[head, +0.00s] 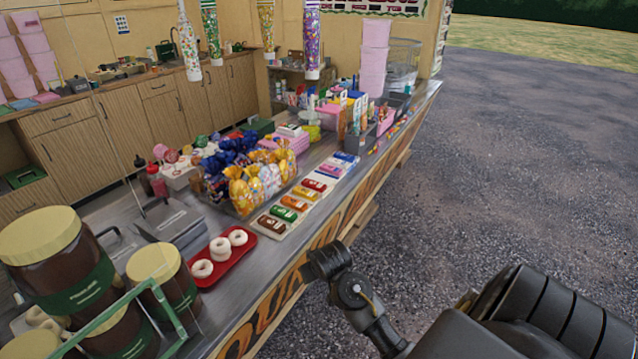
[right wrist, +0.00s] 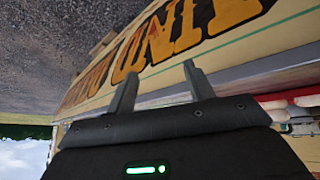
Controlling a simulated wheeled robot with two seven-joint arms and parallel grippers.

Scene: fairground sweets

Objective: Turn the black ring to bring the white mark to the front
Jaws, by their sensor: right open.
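I cannot make out a black ring or a white mark in either view. My right gripper (right wrist: 158,78) is open in the right wrist view, its two fingers apart with nothing between them. Beyond the fingers is the stall's lettered front panel (right wrist: 215,28). In the head view my right arm comes in from the lower right and its dark end (head: 325,262) is beside the counter's front edge; the fingers cannot be made out there. My left gripper is not in view.
The counter (head: 215,312) holds a red tray (head: 236,262) with white doughnuts, a row of coloured bars (head: 283,213), bagged sweets (head: 250,188) and large brown jars (head: 55,262). Sweet-filled tubes (head: 189,45) hang above. Open gravel (head: 520,160) lies to the right.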

